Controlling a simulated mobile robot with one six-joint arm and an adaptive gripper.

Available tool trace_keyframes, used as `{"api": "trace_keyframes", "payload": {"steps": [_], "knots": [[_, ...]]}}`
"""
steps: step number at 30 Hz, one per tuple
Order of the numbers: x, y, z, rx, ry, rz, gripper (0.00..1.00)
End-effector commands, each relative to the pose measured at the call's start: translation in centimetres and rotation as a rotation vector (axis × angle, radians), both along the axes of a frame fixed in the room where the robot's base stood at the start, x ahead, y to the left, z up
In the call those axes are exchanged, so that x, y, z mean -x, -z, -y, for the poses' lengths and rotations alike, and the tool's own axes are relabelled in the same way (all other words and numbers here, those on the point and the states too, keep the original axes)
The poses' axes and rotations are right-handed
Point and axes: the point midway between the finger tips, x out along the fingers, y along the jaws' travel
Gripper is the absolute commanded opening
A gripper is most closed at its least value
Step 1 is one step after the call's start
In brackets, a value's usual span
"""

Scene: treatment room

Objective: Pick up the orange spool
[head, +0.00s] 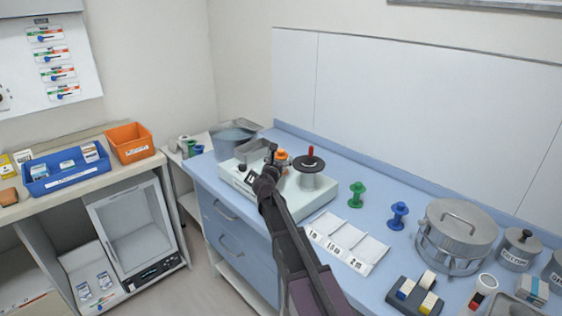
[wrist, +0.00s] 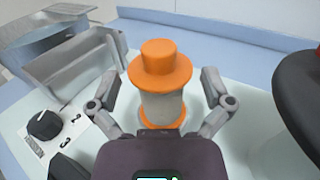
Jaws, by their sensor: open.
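The orange spool (wrist: 160,68) stands upright in the wrist view, with a wide orange top flange, a pale grey wound middle and an orange base. In the head view the orange spool (head: 282,156) shows small behind my arm, on a pale device (head: 322,197). My gripper (wrist: 160,88) is open, with one finger on each side of the spool and a gap visible on both sides. In the head view my gripper (head: 270,165) is at the spool, and my arm hides part of the device.
A grey metal box (wrist: 70,75) is on the left. Green (head: 356,194) and blue (head: 399,214) spools stand on the blue counter, with a steel drum (head: 458,232) farther right.

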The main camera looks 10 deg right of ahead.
Motion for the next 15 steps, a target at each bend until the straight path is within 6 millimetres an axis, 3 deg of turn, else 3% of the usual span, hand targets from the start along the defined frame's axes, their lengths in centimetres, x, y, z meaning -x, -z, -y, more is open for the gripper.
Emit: {"api": "trace_keyframes", "payload": {"steps": [4,15], "knots": [[-1.28,-0.01,0.54,0.000,-0.001,0.000,1.00],[-1.38,-0.02,0.65,0.000,-0.001,0.000,1.00]]}}
